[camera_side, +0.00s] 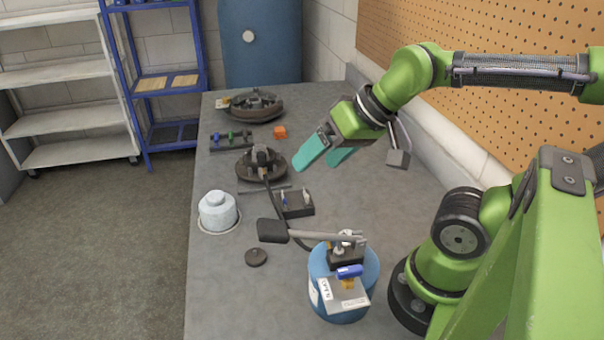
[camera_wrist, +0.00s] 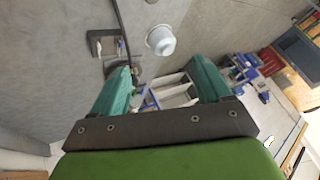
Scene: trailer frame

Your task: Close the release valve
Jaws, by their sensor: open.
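A blue cylindrical pump unit (camera_side: 318,292) stands on the grey bench at the front, near my arm's base. A small blue handle (camera_side: 349,271) over a brass-coloured stem sits on its near side and looks like the release valve. It lies roughly crosswise; whether the valve is open or shut I cannot tell. A long lever with a black grip (camera_side: 273,231) reaches left from the pump top. My gripper (camera_side: 318,163) is open and empty, high above the bench, behind and apart from the pump. Its teal fingers also show in the wrist view (camera_wrist: 160,68); the valve is not visible there.
A pale blue jar (camera_side: 218,212) stands at the bench's left edge and shows in the wrist view (camera_wrist: 160,40). A black pin block (camera_side: 297,205), a dark round part with a hose (camera_side: 258,168) and an orange cube (camera_side: 280,132) lie behind the pump. A pegboard wall (camera_side: 500,110) bounds the right.

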